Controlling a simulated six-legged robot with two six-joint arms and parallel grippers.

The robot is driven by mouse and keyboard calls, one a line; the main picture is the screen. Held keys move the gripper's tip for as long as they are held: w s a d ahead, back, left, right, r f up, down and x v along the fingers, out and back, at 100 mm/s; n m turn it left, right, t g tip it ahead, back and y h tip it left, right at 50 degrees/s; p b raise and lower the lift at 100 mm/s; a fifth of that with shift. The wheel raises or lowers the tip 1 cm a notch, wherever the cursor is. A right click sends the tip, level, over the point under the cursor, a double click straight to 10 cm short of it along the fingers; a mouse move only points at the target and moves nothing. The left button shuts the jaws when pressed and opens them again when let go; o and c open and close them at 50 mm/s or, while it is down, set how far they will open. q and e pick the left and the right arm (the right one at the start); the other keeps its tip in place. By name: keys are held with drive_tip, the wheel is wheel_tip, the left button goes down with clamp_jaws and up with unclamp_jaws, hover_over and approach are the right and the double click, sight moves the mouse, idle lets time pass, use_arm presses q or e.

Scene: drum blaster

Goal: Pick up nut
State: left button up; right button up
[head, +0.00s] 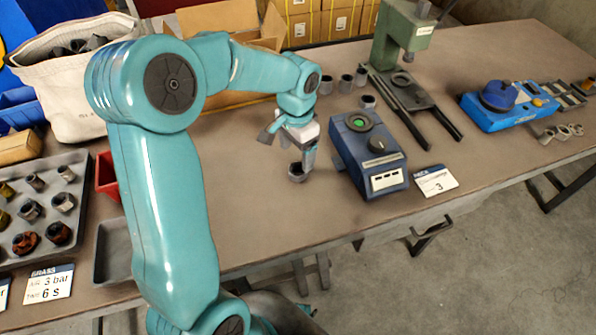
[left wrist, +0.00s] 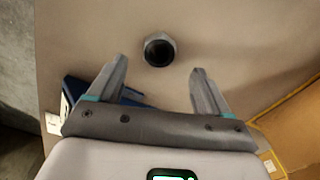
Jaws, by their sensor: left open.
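A grey metal nut (head: 297,173) sits on the brown workbench, left of a dark blue box. In the left wrist view the nut (left wrist: 160,49) shows as a ring with a dark hole, just beyond the fingertips and about midway between them. My left gripper (head: 288,150) is open and empty, pointing down just above the nut. Its two spread fingers also show in the left wrist view (left wrist: 159,68). The exact gap between fingertips and nut is hard to judge. My right gripper is not in view.
The dark blue box (head: 368,152) with a knob stands close on the right. Behind it are several metal cylinders and a green press (head: 403,38). A cardboard box (head: 238,22) is at the back. A parts tray (head: 70,160) lies left.

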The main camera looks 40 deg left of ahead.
sight(298, 165)
use_arm(q)
wheel_tip(298, 165, down, 6)
drive_tip(key=shift+w+f, duration=0.1)
drive_tip(key=shift+c, duration=0.4)
drive_tip(key=c, duration=1.2)
drive_tip(key=shift+r, duration=0.2)
